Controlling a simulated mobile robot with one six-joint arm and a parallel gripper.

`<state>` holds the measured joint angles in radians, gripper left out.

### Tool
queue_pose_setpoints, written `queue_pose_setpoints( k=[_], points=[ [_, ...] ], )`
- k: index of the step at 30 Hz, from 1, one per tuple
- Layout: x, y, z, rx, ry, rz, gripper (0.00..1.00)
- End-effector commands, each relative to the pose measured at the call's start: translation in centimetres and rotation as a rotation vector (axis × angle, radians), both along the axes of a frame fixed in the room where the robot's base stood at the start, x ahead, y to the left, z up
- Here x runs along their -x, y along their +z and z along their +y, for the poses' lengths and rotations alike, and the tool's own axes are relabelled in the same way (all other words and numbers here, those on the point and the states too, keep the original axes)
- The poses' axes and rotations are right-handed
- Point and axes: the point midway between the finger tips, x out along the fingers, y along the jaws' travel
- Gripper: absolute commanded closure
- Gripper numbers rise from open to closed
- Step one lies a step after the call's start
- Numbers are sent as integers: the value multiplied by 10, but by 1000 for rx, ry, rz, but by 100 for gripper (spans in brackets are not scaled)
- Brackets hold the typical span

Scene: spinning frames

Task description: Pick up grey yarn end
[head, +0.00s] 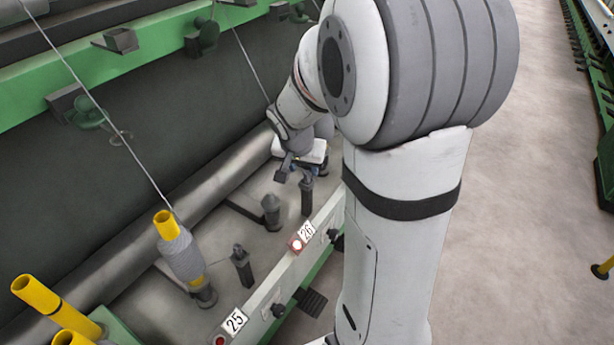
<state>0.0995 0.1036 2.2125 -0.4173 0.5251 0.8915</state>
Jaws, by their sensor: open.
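A thin grey yarn (247,60) runs down from the green rail at the top toward my arm; its lower end is hidden behind the arm. Another grey yarn (100,105) slants down to a bobbin of grey yarn (182,255) on a yellow tube, standing on a spindle at station 25. A loose grey yarn end cannot be made out. My gripper (303,172) is open, low over the machine near station 26, just above a dark bare spindle (307,195). No yarn can be seen between the fingers, which are small and partly hidden.
Yellow tubes (55,305) are at the lower left. A long grey roller (150,225) lies behind the spindles. Number plates 25 (234,321) and 26 (306,231) mark the front rail.

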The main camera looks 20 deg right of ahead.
Motion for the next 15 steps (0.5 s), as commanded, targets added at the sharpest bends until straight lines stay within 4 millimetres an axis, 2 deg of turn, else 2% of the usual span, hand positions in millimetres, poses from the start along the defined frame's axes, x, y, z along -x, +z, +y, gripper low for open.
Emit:
queue_pose_setpoints(
  k=[1,6,15],
  points=[
    [-2,-10,-4,0,-3,5,59],
    [-9,-31,-11,-1,-6,2,59],
    [-11,-36,-14,0,-7,0,59]
  ],
)
